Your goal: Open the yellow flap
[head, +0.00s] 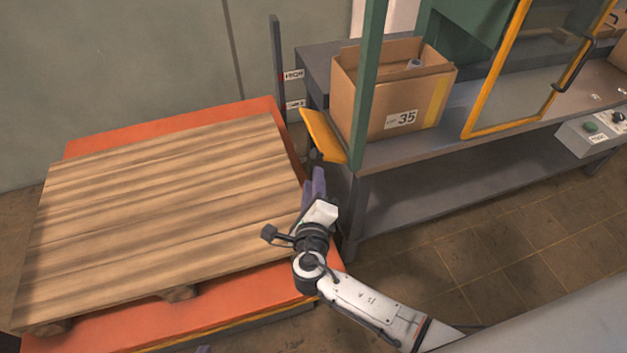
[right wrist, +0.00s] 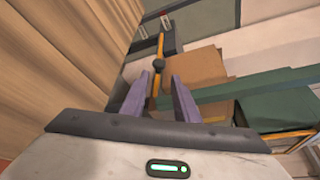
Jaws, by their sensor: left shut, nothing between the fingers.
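The yellow flap (head: 323,136) is a small tilted plate at the left end of the grey table, beside the cardboard box. In the right wrist view the flap (right wrist: 161,46) looks like a thin yellow strip with a dark knob on it, and its near part shows between the fingers. My right gripper (head: 315,185) is just below the flap in the head view. Its fingers (right wrist: 160,98) are apart with nothing gripped; contact with the flap cannot be told.
A wooden pallet (head: 160,200) lies on an orange platform (head: 225,301) left of my right arm. A cardboard box (head: 385,105) marked 35 stands on the table (head: 400,150) behind a green post (head: 366,90). A yellow-framed door (head: 497,133) and a control box (head: 590,135) are right.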

